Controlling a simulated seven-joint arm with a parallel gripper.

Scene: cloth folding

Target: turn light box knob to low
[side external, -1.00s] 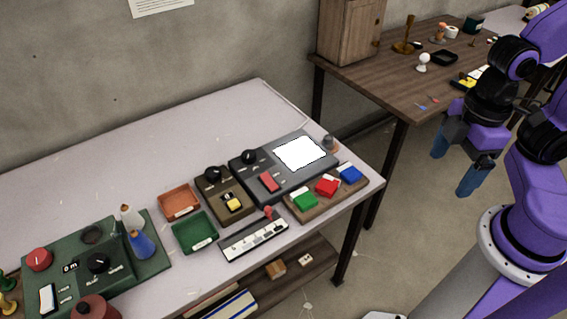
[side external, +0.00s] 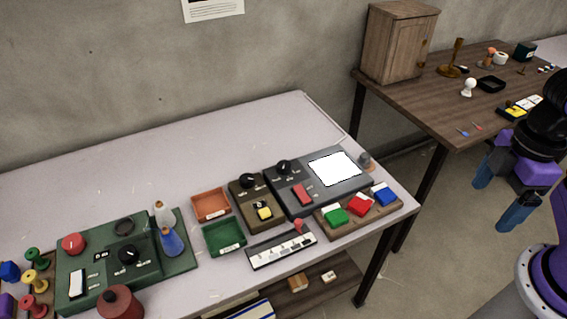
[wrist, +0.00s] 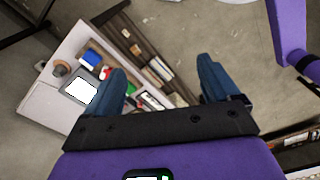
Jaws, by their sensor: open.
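The light box (side external: 325,190) is a dark grey box with a glowing white panel near the right end of the pale table. Its black knob (side external: 284,167) stands at the left of its top, above a red rocker switch (side external: 302,194). The knob's setting is too small to read. The lit panel of the light box also shows in the wrist view (wrist: 80,91), left of and partly behind a finger; the knob cannot be made out there. My gripper (side external: 500,195) is open and empty, off the table's right side, well apart from the light box; its blue fingers also show in the wrist view (wrist: 162,75).
A brown box (side external: 258,203) with a similar black knob and yellow switch adjoins the light box. Green, red and blue buttons (side external: 360,206) sit in front. A wooden table (side external: 430,95) with a cabinet is behind.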

